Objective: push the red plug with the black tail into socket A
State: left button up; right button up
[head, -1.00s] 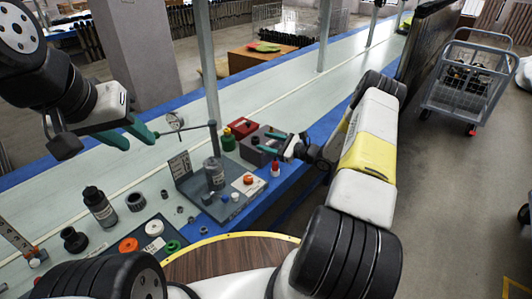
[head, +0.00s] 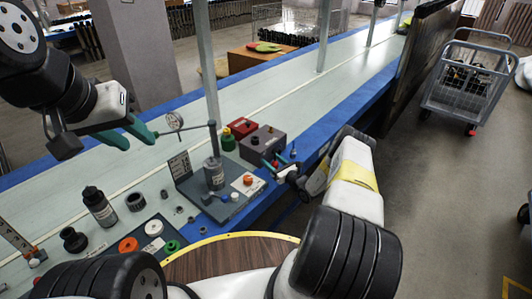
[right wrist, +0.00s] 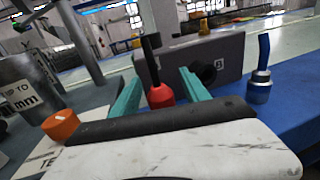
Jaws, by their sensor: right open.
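The red plug with the black tail (right wrist: 160,95) stands upright on the bench in the right wrist view, tail up. In the head view its red body (head: 275,163) shows at my right gripper (head: 276,160). The teal fingers of my right gripper (right wrist: 161,75) are open, one on each side of the plug; contact cannot be told. A grey box (right wrist: 185,55) with small labels and a dark round socket (right wrist: 204,73) stands just behind; it also shows in the head view (head: 263,143). I cannot tell which socket is A. My left gripper (head: 135,135) is open and empty over the bench, far left.
A blue-tailed plug (right wrist: 259,85) stands right of the gripper.

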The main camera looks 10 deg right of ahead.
jog(key=shift+w+a, duration=0.2)
jog(key=shift+w, duration=0.15)
jog(key=shift+c, duration=0.4)
grip_shut()
jog(key=shift+r, duration=0.1)
